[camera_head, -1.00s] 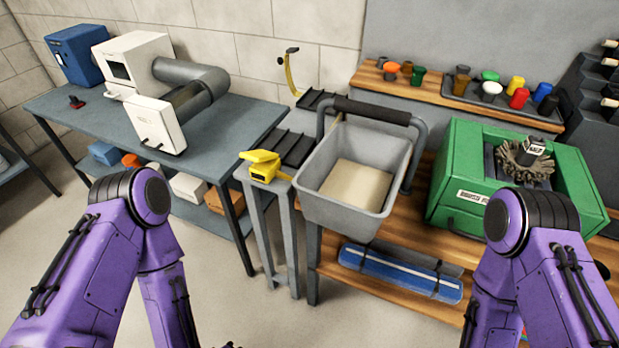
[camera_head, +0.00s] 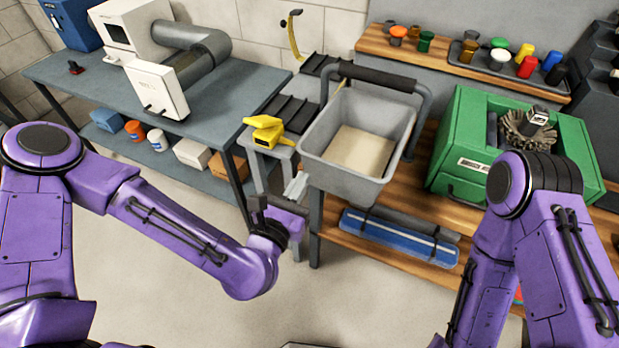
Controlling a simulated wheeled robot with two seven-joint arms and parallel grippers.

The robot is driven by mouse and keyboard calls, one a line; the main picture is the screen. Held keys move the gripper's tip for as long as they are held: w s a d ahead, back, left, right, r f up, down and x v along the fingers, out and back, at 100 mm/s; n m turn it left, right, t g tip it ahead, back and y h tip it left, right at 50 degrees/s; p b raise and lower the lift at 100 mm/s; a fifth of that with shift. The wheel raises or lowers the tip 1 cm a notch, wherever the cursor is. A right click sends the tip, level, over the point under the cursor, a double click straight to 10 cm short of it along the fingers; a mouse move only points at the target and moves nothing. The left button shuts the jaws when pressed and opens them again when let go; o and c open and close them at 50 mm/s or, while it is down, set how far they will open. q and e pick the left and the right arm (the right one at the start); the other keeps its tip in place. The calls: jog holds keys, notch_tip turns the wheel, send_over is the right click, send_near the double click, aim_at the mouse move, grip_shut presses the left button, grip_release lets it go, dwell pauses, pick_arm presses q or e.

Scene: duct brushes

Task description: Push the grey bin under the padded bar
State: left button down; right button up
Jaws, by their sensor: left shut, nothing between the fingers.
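The grey bin (camera_head: 344,183) is an open box with a pale bottom inside. It sits at the front edge of the wooden bench, next to a narrow roller stand. The padded bar (camera_head: 370,76) is a black sleeve on a grey bent frame. It crosses over the back of the bin, and most of the bin is in front of it. My left gripper (camera_head: 296,187) is shut and empty, at the bin's front left corner; I cannot tell whether it touches the bin. My right arm comes down at the right, and its gripper is out of view.
A yellow tool (camera_head: 268,130) lies on the roller stand (camera_head: 290,112) left of the bin. A green box (camera_head: 468,140) with a round brush stands to the right. A blue roll (camera_head: 400,236) lies on the shelf below. Several coloured cups stand behind.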

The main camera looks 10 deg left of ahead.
aim_at(315, 157)
pick_arm(q)
jog(key=x, duration=0.1)
jog(key=p+x, duration=0.1)
jog(key=x, duration=0.1)
jog(key=p+x, duration=0.1)
jog(key=shift+w+d+r, duration=0.15)
jog(key=shift+w+r, duration=0.1)
jog(key=shift+w, duration=0.05)
pick_arm(e)
notch_tip(315, 157, up, 2)
jog(key=shift+r, duration=0.2)
